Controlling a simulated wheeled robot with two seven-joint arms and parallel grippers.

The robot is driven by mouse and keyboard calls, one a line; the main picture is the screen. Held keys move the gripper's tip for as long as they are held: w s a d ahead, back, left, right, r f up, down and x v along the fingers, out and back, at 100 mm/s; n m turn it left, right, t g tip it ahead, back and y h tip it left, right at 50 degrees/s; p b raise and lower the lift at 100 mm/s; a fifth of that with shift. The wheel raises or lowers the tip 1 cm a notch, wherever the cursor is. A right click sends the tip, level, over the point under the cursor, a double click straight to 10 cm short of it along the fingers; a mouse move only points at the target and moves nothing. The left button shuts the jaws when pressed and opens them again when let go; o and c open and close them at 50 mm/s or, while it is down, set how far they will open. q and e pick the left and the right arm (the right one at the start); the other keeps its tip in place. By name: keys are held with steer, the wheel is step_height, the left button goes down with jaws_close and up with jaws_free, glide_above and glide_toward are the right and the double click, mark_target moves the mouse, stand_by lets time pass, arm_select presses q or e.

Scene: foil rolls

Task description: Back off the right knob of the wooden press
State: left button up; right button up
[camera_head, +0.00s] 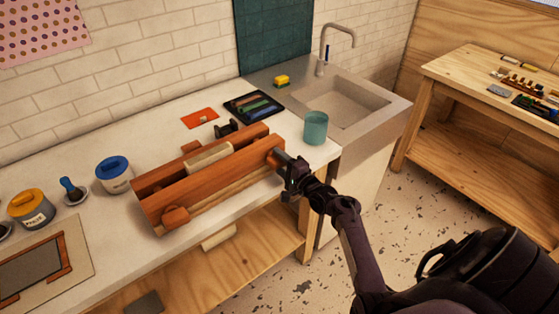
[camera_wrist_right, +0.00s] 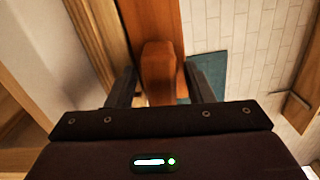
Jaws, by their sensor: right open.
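The wooden press (camera_head: 163,200), a reddish-brown frame with a pale block (camera_head: 208,157) between its boards, lies on the white counter. Its right knob (camera_head: 273,157) is at the right front end. The left knob (camera_head: 176,216) is at the near left end. My right gripper (camera_head: 286,163) is at the right knob and partly covers it. In the right wrist view, the right knob (camera_wrist_right: 158,72) stands between the two open fingers (camera_wrist_right: 160,86), with a visible gap on each side. I see no left gripper.
A teal cup (camera_head: 315,128) stands right of the press, before the sink (camera_head: 345,105). A dark tray (camera_head: 254,107) and orange card (camera_head: 200,118) lie behind. Paint tubs (camera_head: 114,175) stand at left. A wooden workbench (camera_head: 480,75) is at the right.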

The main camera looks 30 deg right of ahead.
arm_select(q)
steer(key=shift+w+d, duration=0.2)
steer(key=shift+d, duration=0.1)
arm_select(e)
steer(key=c, duration=0.8)
steer(key=shift+n, duration=0.4)
